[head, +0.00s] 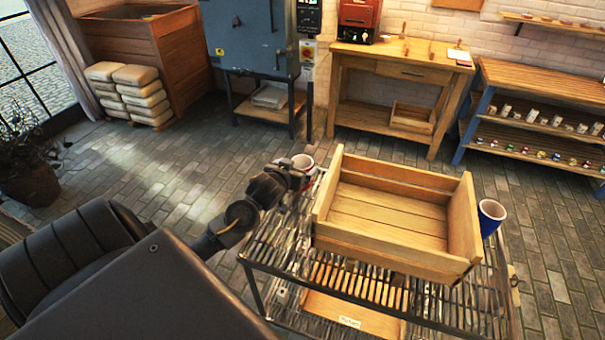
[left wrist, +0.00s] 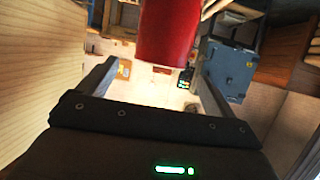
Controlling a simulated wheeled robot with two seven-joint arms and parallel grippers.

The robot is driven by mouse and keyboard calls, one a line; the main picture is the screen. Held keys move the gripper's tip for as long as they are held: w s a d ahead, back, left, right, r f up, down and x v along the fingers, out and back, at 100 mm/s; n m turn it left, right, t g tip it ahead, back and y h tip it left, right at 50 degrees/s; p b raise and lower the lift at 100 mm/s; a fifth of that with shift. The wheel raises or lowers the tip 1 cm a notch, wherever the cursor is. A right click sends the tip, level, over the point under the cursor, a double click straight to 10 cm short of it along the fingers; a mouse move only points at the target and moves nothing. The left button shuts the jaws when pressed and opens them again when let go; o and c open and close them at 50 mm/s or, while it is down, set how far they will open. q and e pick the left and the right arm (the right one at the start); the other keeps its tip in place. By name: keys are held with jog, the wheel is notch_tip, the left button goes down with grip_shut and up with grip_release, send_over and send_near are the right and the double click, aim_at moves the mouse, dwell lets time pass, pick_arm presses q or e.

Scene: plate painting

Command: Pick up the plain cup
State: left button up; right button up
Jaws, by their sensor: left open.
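A red cup with a pale inside (head: 304,161) stands at the left of the wooden crate, on the slatted rack. No pattern shows on the red side visible in the left wrist view (left wrist: 167,35). My left gripper (head: 297,177) is at this cup and partly hides it in the head view. In the left wrist view its two fingers are spread apart, with the cup ahead between them; I cannot tell whether they touch it. A blue cup with a pale inside (head: 491,214) stands at the right of the crate. My right gripper is not in view.
The open wooden crate (head: 385,240) sits on the metal slatted rack (head: 272,245) between the two cups, its walls close to both. A wooden tray (head: 340,312) lies on a lower level. A workbench (head: 400,58) and a shelf of small pots (head: 535,120) stand behind.

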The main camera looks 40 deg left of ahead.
aim_at(306, 160)
pick_arm(q)
jog(key=shift+x, duration=0.75)
jog(key=p+x, duration=0.2)
jog(key=x, duration=0.4)
jog(key=shift+s+f, duration=0.1)
jog(key=shift+f, duration=0.05)
jog(key=c, duration=1.1)
jog(key=shift+c, duration=0.7)
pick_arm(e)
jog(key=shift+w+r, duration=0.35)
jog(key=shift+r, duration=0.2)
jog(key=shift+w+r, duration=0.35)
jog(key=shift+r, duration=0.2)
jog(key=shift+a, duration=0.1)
